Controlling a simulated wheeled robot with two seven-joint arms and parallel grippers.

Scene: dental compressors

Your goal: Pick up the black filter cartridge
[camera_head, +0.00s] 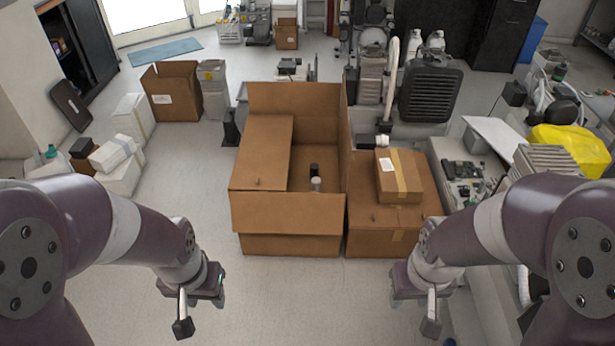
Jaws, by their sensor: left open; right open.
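A small black cylinder (314,169), which looks like the black filter cartridge, stands inside the large open cardboard box (285,213). A light grey cylinder (316,185) stands just in front of it and may hide its lower part. My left gripper (201,314) hangs open and empty in front of the box, to its lower left. My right gripper (412,314) hangs open and empty to the lower right, in front of the closed box. Both grippers are well apart from the cylinders.
The open box has raised walls and flaps around the cylinders. A closed carton (372,233) with a smaller box (399,176) on top stands against its right side. A cluttered bench (455,160) is at right. The floor (190,190) left of the box is clear.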

